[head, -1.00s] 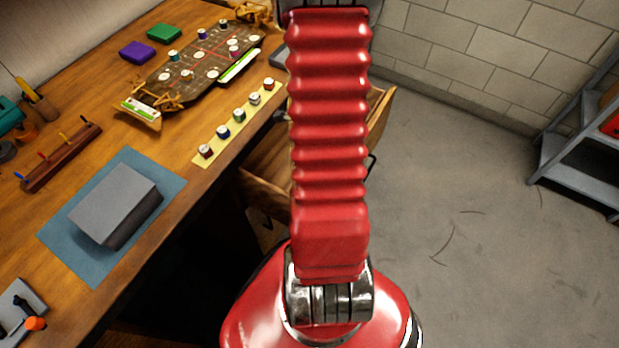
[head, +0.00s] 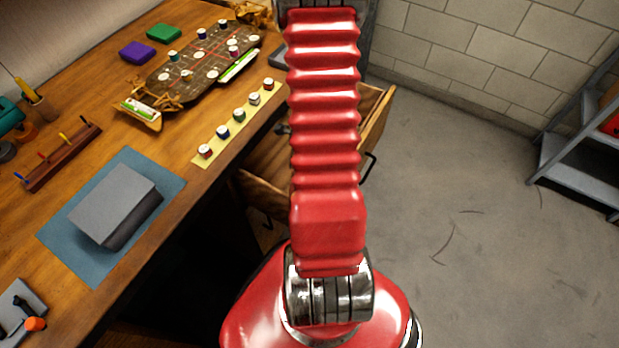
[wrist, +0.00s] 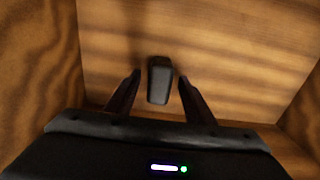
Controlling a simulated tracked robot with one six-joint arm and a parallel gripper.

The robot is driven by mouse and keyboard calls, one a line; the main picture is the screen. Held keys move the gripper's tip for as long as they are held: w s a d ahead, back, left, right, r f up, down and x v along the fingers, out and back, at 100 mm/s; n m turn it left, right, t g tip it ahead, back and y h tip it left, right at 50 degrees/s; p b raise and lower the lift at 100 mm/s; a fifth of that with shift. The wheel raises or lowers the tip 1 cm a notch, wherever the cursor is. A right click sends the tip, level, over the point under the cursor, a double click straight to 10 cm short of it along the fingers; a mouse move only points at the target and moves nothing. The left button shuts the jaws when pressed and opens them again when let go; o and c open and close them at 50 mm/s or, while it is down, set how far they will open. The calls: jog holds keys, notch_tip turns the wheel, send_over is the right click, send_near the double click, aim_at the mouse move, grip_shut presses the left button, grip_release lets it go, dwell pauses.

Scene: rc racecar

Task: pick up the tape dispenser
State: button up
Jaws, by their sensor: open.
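In the wrist view, a small dark grey block-like object (wrist: 160,88), probably the tape dispenser, lies on the wooden floor of an open drawer. Its shape is too plain and dim to be sure. My gripper (wrist: 159,77) is open, with one dark finger to the left of the object and one to the right. Gaps show between the fingers and the object. In the head view my red arm covers much of the open drawer (head: 378,122), and I cannot make out my gripper there.
Drawer walls (wrist: 40,80) rise on both sides in the wrist view. The wooden desk (head: 75,215) on the left holds a grey block (head: 115,203) on a blue mat (head: 75,248) and a model car chassis (head: 200,70). A metal shelf (head: 580,170) stands right; the floor between is clear.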

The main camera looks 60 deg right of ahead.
jog(key=shift+c, duration=0.5)
jog(key=c, duration=1)
